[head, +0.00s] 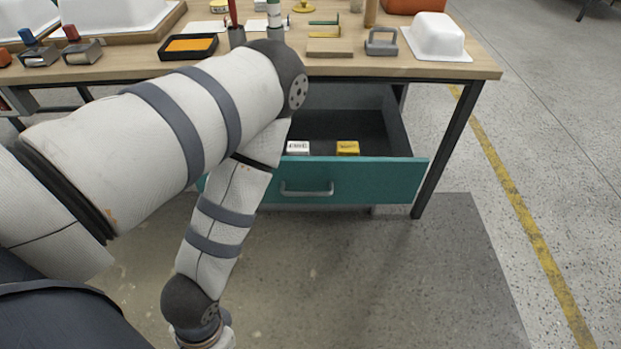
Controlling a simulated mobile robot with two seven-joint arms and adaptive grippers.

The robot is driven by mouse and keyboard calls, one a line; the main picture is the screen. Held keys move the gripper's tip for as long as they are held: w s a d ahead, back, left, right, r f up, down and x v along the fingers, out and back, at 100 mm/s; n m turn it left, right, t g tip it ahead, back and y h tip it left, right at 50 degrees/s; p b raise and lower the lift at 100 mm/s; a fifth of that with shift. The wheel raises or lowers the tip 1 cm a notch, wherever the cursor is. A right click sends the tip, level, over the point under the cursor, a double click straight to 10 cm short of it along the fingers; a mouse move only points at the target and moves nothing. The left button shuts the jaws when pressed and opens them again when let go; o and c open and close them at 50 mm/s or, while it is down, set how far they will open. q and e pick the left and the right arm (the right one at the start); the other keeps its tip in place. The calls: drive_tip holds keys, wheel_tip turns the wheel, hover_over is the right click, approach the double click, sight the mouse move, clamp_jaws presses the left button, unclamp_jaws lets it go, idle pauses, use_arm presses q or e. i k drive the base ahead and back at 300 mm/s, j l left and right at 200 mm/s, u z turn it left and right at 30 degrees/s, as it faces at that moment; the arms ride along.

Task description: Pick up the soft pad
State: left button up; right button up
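I cannot tell for certain which item is the soft pad. Candidates on the table are a yellow-orange pad (190,44) in a black tray (164,54), a yellow round piece with a knob (304,6) at the back, and a thin tan block (330,47) near the front edge. My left arm comes in from the left, reaches over the table's front edge at its elbow, then bends down. Its wrist leaves the picture at the bottom, so the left gripper is not seen. My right gripper is not in view.
The wooden table (460,70) also bears a grey handled block (381,42), white tub shells (437,35) and rollers (80,46). Below, a teal drawer (375,178) stands open, holding a white box (298,147) and a yellow box (347,148). Floor at right is clear.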

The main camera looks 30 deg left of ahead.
sight(343, 149)
drive_tip(key=u, duration=1.6)
drive_tip(key=i+l, duration=0.7)
drive_tip(key=l, duration=0.15)
drive_tip(key=i+l, duration=0.1)
drive_tip(key=l, duration=0.4)
drive_tip(key=j, duration=0.35)
